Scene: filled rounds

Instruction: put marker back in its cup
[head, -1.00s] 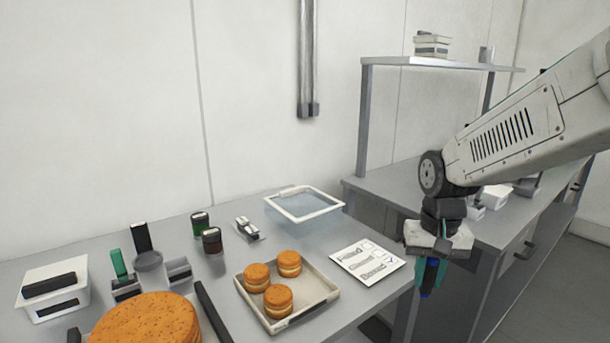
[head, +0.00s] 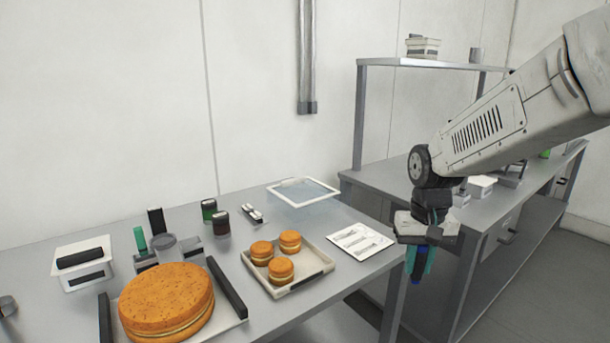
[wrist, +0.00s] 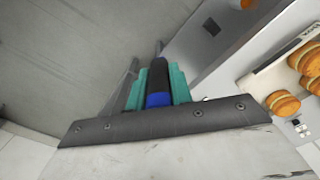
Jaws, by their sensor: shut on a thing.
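A marker with a blue part and a black end (wrist: 158,85) is held between the teal fingers of my gripper (wrist: 158,88) in the wrist view. In the head view my gripper (head: 420,262) points down with the marker (head: 417,272) between its fingers, in the air off the table's right edge. A grey, round, cup-like thing (head: 165,246) stands on the table, beside a green upright piece (head: 139,238) and a black one (head: 156,221). Another grey cup-like thing (head: 476,54) stands on the raised shelf. I cannot tell which is the marker's cup.
A big round cake (head: 166,298), a tray (head: 318,263) with small filled cakes, a printed sheet (head: 359,241), a clear tub (head: 305,192) and two dark jars (head: 221,224) fill much of the table. A second bench (head: 490,205) stands behind my arm.

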